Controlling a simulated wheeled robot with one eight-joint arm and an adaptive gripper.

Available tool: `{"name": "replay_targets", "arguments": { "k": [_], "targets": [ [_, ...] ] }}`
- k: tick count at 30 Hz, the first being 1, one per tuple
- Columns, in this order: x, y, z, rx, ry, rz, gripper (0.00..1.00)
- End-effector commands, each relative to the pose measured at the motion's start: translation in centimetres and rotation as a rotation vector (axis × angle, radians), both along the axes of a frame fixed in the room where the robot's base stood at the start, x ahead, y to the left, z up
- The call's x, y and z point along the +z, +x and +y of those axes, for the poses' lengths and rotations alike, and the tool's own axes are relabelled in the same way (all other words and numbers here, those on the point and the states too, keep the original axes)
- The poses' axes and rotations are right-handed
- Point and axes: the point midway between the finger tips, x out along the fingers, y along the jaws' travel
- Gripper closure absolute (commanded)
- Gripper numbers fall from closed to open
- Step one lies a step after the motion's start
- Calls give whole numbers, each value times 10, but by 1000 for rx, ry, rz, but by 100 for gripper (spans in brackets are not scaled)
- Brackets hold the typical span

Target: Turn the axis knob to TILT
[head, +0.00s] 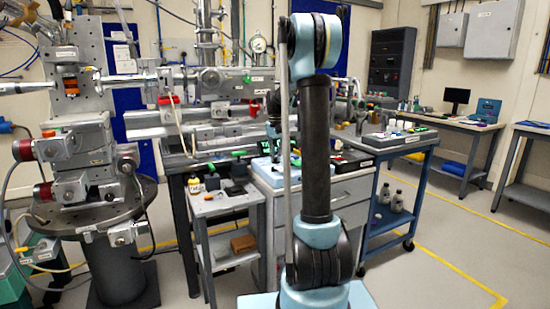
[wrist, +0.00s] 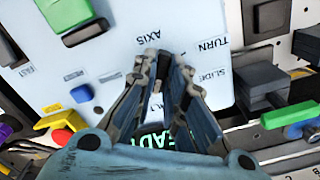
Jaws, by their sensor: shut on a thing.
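The light control panel (wrist: 110,65) fills the middle of the wrist view, with its lettering upside down. The words AXIS, TURN and SLIDE are readable around my gripper (wrist: 164,62); smaller lettering at the left is too small to read surely. My gripper reaches down onto the panel below the word AXIS, with its fingers close together on the axis knob. The fingers hide the knob, so its pointer setting does not show. Green display letters (wrist: 160,140) show partly behind the fingers. In the head view my arm covers most of the panel and the gripper.
In the head view a small cart (head: 226,204) stands left of my arm; floor is clear at the right.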

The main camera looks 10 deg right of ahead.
Motion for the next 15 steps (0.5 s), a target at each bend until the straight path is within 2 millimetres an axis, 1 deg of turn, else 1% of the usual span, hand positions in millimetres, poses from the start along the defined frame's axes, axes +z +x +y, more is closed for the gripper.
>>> {"name": "replay_targets", "arguments": {
  "k": [6, 15],
  "targets": [
    [1, 2, 0, 127, 0, -4, 100],
    [1, 2, 0, 213, 0, -4, 100]
  ]
}}
